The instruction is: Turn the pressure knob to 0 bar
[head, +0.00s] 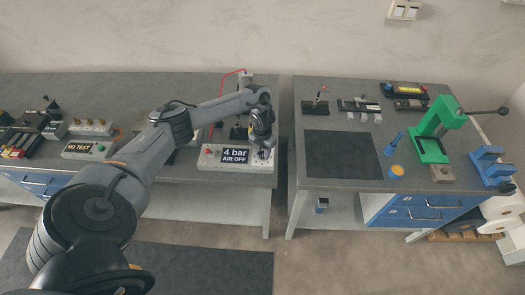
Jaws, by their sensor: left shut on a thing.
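A pale control box (209,163) sits at the front right of the left bench. Its dark display (235,156) reads "4 bar AIR OFF". My left gripper (263,152) points down at the right end of this box, just right of the display. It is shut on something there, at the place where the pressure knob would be. The gripper hides the knob, so its shape and angle cannot be seen. A red part (209,152) shows at the left end of the box. My right gripper is not in view.
Another box (90,150) reading "NO TEST" stands farther left on the same bench. A gap separates the left bench from the right bench (310,200), which holds a dark mat (342,155), a green press (432,135) and blue fixtures (490,165).

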